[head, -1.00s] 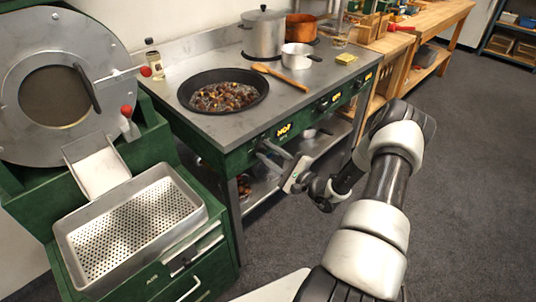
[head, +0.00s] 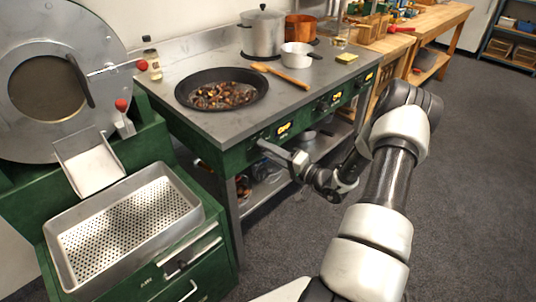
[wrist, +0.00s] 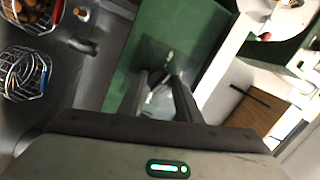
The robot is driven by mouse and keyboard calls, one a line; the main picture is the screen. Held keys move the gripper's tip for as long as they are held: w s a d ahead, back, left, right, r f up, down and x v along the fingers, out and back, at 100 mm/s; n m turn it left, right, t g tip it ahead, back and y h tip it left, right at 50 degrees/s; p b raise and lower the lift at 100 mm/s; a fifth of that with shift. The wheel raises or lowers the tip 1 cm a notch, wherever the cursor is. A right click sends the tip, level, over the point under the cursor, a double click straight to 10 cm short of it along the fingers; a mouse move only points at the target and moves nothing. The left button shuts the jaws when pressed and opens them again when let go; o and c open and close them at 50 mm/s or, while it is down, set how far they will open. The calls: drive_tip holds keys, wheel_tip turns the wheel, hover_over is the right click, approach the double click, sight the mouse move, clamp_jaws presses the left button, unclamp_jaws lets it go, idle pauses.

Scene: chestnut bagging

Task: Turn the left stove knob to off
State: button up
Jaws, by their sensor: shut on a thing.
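The left stove knob (wrist: 160,90) sits on the green front panel of the stove and shows between my fingers in the wrist view. My gripper (head: 261,145) is shut on this knob at the panel's left part. It also shows in the wrist view (wrist: 163,98), with one finger on each side of the knob. In the head view my fingers mostly hide the knob. A small lit yellow display (head: 284,129) is just above and right of it; its letters look like OFF but are blurred.
A black pan of chestnuts (head: 221,92) stands on the stove top (head: 190,122). A perforated tray (head: 125,230) is at left. Wire baskets (wrist: 24,73) show in the wrist view.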

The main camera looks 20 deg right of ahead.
drive_tip(key=shift+n+b, duration=0.9)
drive_tip(key=shift+n, duration=0.6)
drive_tip(key=o, duration=1)
drive_tip(key=shift+o, duration=0.2)
drive_tip(key=shift+d, duration=0.1)
drive_tip(key=p+v, duration=0.2)
drive_tip(key=v, duration=1.5)
drive_tip(key=shift+s+r, duration=0.25)
drive_tip(key=shift+r, duration=0.1)
